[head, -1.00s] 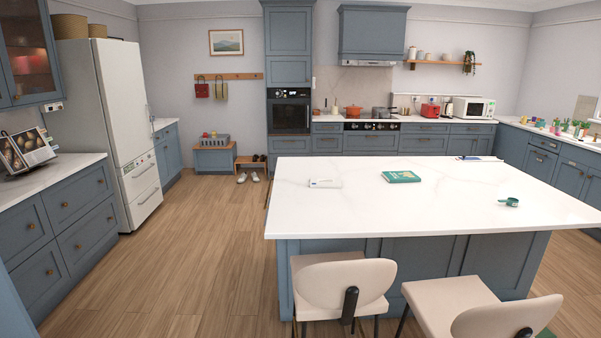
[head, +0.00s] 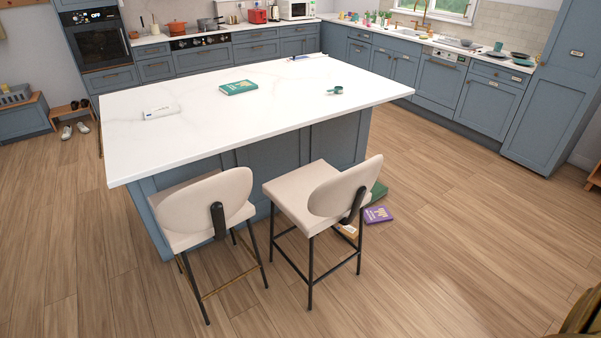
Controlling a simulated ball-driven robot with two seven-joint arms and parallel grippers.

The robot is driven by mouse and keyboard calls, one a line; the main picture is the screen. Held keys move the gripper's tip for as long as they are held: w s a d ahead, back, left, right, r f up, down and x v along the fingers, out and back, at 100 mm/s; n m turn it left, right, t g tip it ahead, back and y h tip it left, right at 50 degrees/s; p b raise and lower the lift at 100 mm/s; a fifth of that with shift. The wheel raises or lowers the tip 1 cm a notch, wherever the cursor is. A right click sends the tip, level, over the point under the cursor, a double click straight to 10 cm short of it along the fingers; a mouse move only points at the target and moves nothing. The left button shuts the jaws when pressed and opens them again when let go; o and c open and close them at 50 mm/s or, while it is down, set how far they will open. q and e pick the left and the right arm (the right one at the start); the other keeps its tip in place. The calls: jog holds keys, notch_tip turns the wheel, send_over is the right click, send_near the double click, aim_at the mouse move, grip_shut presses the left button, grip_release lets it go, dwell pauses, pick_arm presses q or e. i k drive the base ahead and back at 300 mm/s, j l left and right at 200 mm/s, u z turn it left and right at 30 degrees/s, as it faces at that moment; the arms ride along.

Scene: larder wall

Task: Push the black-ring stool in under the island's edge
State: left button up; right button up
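The black-ring stool (head: 300,192) is the right one of two cream stools in front of the island (head: 205,138). It stands upright on black legs with black foot bars. Its curved backrest faces away from the island, and its whole seat shows out in front of the countertop edge. The other stool (head: 207,205), to its left, has a brass-coloured foot bar and stands close to the island. Neither of my grippers is in view.
A purple book (head: 377,214), a green book (head: 378,191) and a yellowish one (head: 348,231) lie on the floor by the black-ring stool's right legs. Open wooden floor (head: 450,240) lies to the right and in front. A dark olive-brown thing (head: 583,318) shows at the bottom right corner.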

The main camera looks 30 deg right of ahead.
aim_at(316, 197)
jog(key=z, duration=1.1)
